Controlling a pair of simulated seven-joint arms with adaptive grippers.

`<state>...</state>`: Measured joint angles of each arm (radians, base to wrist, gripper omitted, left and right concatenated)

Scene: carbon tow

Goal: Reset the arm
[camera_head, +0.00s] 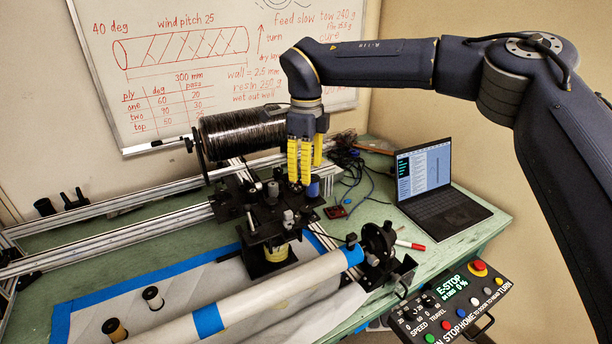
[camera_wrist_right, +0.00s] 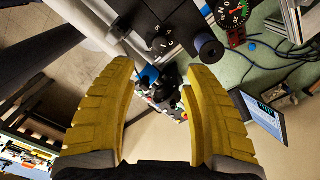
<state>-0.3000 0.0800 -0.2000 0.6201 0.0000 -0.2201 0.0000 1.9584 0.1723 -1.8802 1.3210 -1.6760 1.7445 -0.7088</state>
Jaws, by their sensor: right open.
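My right arm comes in from the right in the head view. Its gripper (camera_head: 304,178) has yellow ribbed fingers pointing down, above the black carriage (camera_head: 268,205) of the winding machine. In the right wrist view my gripper (camera_wrist_right: 160,85) shows its two yellow fingers wide apart. Nothing is held between them; black machine parts (camera_wrist_right: 168,88) show beyond the gap. A dark spool of carbon tow (camera_head: 242,132) sits behind the carriage, left of the gripper. My left gripper is not in either view.
A white tube (camera_head: 290,280) with blue tape lies across the front, held at a black chuck (camera_head: 380,240). An open laptop (camera_head: 430,185) stands right on the green table. A control box with E-STOP (camera_head: 452,302) is at the front right.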

